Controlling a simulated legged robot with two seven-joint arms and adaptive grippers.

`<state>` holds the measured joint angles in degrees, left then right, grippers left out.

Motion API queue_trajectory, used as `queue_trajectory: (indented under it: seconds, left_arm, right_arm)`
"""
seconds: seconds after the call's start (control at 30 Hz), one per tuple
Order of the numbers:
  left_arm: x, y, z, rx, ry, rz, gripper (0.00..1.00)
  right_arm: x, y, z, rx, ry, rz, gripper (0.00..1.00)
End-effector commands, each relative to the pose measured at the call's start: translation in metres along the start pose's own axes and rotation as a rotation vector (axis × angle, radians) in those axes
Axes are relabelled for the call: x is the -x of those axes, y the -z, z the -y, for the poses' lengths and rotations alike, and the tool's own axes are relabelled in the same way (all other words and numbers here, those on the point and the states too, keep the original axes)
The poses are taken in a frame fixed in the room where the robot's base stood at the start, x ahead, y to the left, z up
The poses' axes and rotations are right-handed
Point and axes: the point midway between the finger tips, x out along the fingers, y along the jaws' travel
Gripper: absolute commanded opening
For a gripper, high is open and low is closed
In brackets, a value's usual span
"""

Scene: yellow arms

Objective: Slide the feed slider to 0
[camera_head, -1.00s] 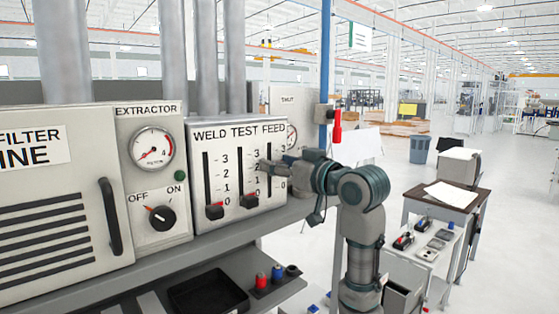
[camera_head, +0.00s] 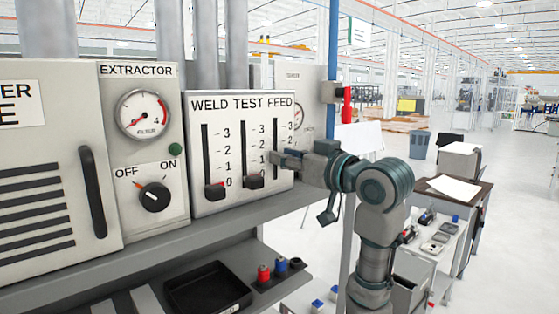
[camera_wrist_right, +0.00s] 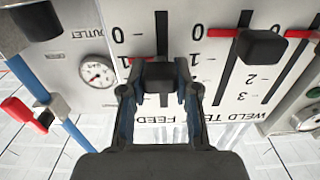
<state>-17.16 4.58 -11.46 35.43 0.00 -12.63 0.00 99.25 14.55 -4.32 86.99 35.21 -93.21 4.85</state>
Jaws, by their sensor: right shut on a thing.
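The grey panel (camera_head: 236,198) has three vertical slots labelled WELD, TEST and FEED. The feed slot (camera_head: 275,136) is at the right, and my right gripper (camera_head: 274,156) covers its lower part. In the right wrist view, which is upside down, my right gripper (camera_wrist_right: 160,98) is shut on the dark feed slider knob (camera_wrist_right: 160,74). The knob's red line is level with about 1. The weld knob (camera_head: 214,192) and test knob (camera_head: 254,181) sit low, near 0. My left gripper is not in view.
A red-handled valve on a blue pipe (camera_head: 347,104) stands right of the panel. A shelf ledge (camera_head: 215,222) runs below it, with a black tray (camera_head: 208,290) lower down. The extractor dial (camera_head: 154,197) is left of the panel.

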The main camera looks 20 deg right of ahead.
Motion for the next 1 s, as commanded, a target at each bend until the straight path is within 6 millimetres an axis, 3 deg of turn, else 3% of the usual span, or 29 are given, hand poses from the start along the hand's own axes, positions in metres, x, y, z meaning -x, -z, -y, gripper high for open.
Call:
queue_trajectory:
  seconds: [0.03, 0.17, 0.53, 0.57, 0.67, 1.0]
  left_arm:
    - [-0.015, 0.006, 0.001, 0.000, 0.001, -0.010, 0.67]
    - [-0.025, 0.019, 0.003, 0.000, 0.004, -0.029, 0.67]
    - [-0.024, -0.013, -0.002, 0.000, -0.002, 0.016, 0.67]
    - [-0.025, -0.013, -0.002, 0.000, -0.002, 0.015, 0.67]
    - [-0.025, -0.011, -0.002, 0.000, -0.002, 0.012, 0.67]
    - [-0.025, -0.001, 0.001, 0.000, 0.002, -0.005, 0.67]
  right_arm:
    - [0.001, -0.017, -0.001, -0.001, -0.005, 0.005, 0.00]
    - [0.000, -0.032, -0.001, -0.003, -0.006, 0.010, 0.00]
    - [-0.001, -0.036, 0.000, -0.003, -0.003, 0.018, 0.00]
    - [-0.002, -0.036, 0.000, -0.003, -0.002, 0.018, 0.33]
    - [-0.001, -0.035, 0.000, -0.003, -0.003, 0.017, 0.56]
    - [0.003, -0.033, 0.000, -0.002, -0.004, 0.009, 0.56]
